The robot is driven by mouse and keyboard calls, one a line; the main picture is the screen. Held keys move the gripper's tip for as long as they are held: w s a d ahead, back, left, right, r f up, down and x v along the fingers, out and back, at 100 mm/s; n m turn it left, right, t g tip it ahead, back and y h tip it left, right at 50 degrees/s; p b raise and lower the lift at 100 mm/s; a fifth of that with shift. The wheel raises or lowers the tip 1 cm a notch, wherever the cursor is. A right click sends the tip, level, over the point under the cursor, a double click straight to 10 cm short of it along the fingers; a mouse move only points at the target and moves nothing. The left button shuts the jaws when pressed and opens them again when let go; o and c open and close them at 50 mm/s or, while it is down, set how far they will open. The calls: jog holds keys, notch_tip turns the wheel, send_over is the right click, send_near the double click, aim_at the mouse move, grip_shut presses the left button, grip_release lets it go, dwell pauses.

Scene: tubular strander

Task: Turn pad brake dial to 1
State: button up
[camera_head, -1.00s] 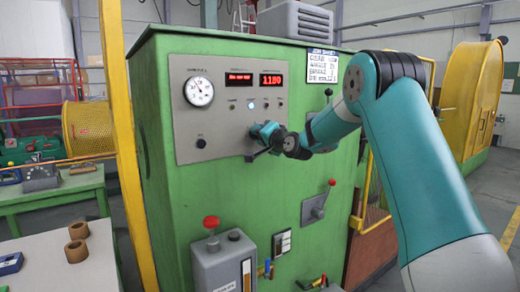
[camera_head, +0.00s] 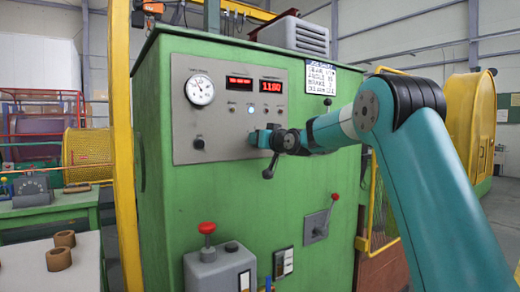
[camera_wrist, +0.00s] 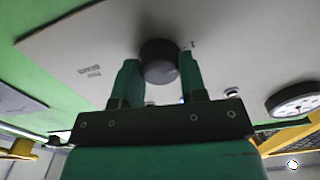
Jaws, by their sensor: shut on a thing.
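A dark round dial (camera_wrist: 158,58) on the grey panel shows between the two green fingers in the wrist view. My gripper (camera_wrist: 159,75) is shut on it, one finger on each side. A small mark that looks like a 1 (camera_wrist: 192,44) is printed close to the dial's upper right, and a small upside-down label (camera_wrist: 90,73), hard to read, is to its left. I cannot make out a pointer on the dial. In the head view my gripper (camera_head: 262,138) is at the panel's lower right, and it hides the dial there.
The grey panel (camera_head: 225,150) also holds a round gauge (camera_head: 199,90), red displays (camera_head: 271,86), small lamps and a black knob (camera_head: 199,143). Below, on the green cabinet (camera_head: 160,200), are a lever (camera_head: 318,225) and a grey box with a red knob (camera_head: 207,228).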

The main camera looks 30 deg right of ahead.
jog(key=shift+f+n+b, duration=0.15)
jog(key=shift+n+b, duration=0.25)
jog(key=shift+n, duration=0.2)
jog(key=o, duration=0.9)
jog(key=s+b, duration=0.1)
jog(key=s, duration=0.4)
jog(key=s+b, duration=0.1)
jog(key=s, duration=0.5)
jog(key=s+b, duration=0.1)
jog(key=s, duration=0.5)
jog(key=shift+s+d, duration=0.2)
jog(key=shift+d, duration=0.1)
